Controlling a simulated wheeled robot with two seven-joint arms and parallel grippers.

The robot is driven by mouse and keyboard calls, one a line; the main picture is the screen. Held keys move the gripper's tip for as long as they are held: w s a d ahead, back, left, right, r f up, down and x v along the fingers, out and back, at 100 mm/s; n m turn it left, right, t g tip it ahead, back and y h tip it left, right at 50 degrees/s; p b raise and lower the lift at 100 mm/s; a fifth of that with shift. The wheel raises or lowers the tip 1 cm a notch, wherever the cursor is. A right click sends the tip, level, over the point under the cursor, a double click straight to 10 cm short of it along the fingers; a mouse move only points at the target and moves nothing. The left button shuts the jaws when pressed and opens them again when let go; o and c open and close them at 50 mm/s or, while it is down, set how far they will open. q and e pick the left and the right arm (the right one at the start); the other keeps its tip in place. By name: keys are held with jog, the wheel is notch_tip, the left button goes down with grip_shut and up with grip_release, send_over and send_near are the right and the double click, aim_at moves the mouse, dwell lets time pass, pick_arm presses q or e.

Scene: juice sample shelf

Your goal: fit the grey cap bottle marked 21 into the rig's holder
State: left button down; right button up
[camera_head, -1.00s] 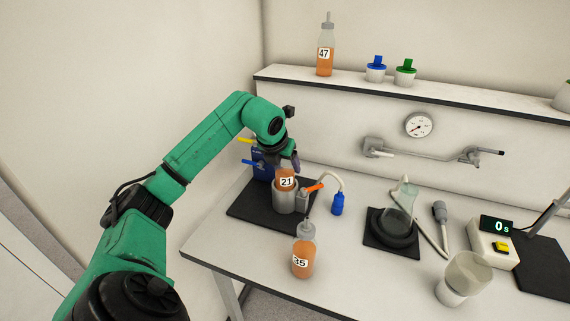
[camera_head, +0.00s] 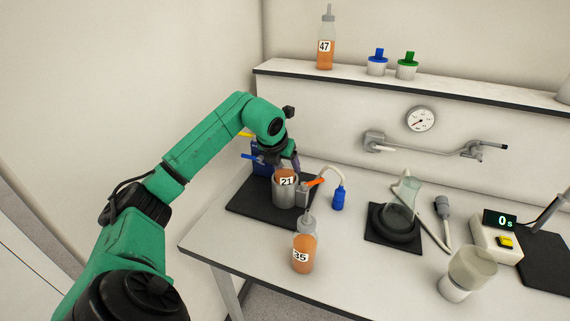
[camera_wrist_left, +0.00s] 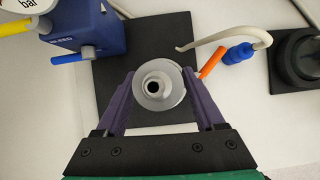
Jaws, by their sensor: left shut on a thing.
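The bottle marked 21 (camera_head: 286,177) holds orange juice and sits upright, partly sunk in the grey cylindrical holder (camera_head: 285,197) on the rig's black base. My left gripper (camera_head: 291,163) is shut on the upper part of this bottle, which the gripper hides in the head view. In the left wrist view the bottle's grey cap (camera_wrist_left: 153,87) shows from above between the two purple fingers (camera_wrist_left: 158,101). Whether the bottle rests on the holder's floor cannot be told. My right gripper is not in view.
A bottle marked 35 (camera_head: 302,255) stands just in front of the rig. A bottle marked 47 (camera_head: 325,50) stands on the shelf. The rig's blue block (camera_wrist_left: 82,27), orange lever (camera_head: 316,182) and hose with blue fitting (camera_head: 339,198) are close by. A flask (camera_head: 400,212) stands to the right.

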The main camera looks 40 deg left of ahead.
pick_arm(q)
jog(key=shift+f+b, duration=0.7)
jog(key=shift+f, duration=0.25)
dwell(0.3)
grip_release()
